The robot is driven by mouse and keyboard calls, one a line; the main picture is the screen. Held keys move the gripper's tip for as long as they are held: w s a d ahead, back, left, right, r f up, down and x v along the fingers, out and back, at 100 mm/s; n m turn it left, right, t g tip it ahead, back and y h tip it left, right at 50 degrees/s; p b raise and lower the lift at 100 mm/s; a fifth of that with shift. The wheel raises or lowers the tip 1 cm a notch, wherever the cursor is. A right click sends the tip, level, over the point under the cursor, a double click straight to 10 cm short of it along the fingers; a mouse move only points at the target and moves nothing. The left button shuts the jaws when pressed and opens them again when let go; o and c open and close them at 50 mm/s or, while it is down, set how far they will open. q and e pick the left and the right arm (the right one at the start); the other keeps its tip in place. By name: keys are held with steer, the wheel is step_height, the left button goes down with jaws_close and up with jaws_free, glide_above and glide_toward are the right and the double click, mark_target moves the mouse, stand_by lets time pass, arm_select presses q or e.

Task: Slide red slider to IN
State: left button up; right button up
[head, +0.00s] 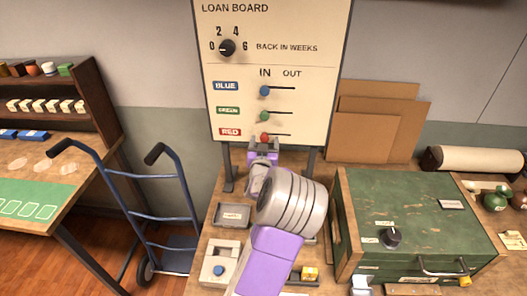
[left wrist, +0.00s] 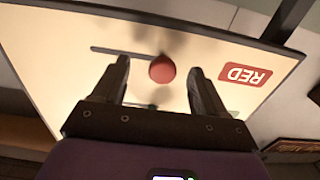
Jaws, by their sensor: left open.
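The loan board (head: 300,25) stands upright at the back of the bench. Its red slider (head: 264,138) is a round knob at the left end of the bottom slot, below the word IN and beside the RED label (head: 230,132). My left gripper (head: 263,150) is just below the knob in the head view. In the left wrist view the board looks upside down, and the red slider (left wrist: 162,69) shows between the two open fingers, with a gap on each side. The slot (left wrist: 120,52) runs left from it there. My right gripper is not in view.
The blue slider (head: 264,91) and green slider (head: 264,116) are also at their slots' left ends. A green box (head: 420,210) stands right of my arm, a grey tray (head: 233,215) left of it. A blue hand truck (head: 130,200) stands at left.

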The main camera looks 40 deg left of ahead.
arm_select(q)
steer(key=p+v, duration=0.2)
steer(key=v, duration=0.5)
steer(key=shift+s+d, duration=0.2)
stand_by(0.4)
steer(key=shift+r, duration=0.1)
